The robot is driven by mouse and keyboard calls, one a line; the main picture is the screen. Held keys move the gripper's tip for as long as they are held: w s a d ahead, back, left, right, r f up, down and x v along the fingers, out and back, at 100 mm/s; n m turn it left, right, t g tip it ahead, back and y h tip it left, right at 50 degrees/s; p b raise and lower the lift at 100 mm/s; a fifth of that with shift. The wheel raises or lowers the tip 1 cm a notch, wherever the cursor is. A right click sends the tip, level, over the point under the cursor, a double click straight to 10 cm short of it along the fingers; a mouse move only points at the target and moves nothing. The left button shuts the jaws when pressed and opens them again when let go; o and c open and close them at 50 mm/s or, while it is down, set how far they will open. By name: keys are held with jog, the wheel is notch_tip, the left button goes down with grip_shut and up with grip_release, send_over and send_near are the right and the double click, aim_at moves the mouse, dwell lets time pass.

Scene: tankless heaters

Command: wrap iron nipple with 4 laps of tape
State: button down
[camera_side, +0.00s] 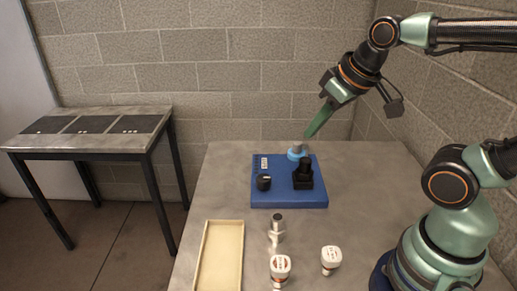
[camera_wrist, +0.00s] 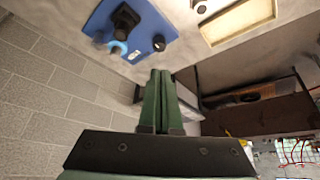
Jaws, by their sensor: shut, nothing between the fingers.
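My gripper (camera_side: 311,131) is shut and empty, raised above the far edge of the table; its green fingers meet in the wrist view (camera_wrist: 160,73). A silver metal fitting (camera_side: 277,229) stands upright on the table in front of the blue board. A light-blue ring-shaped piece (camera_side: 297,153) with a grey top sits at the board's far edge; it also shows in the wrist view (camera_wrist: 117,47). I cannot tell which of these metal pieces is the iron nipple. Two white-and-red topped items (camera_side: 280,267) (camera_side: 331,257) stand nearest the camera; I cannot tell whether either is tape.
The blue board (camera_side: 290,199) carries a black block (camera_side: 303,178) and a black knob (camera_side: 264,182). A shallow beige tray (camera_side: 207,252) lies at the front left. A side bench (camera_side: 90,140) with dark panels stands at left.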

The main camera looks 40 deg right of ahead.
jog(key=c, duration=0.9)
grip_release()
jog(key=o, duration=0.5)
jog(key=shift+w, duration=0.3)
jog(key=shift+c, duration=0.2)
jog(key=shift+o, duration=0.4)
jog(key=shift+w+n+g, duration=0.3)
jog(key=shift+w+n, duration=0.1)
jog(key=shift+n, duration=0.2)
jog(key=n+g, duration=0.5)
jog(key=n, duration=0.6)
send_over(264, 177)
notch_tip(264, 177, down, 8)
notch_tip(264, 177, down, 12)
jog(key=shift+r, duration=0.1)
grip_shut()
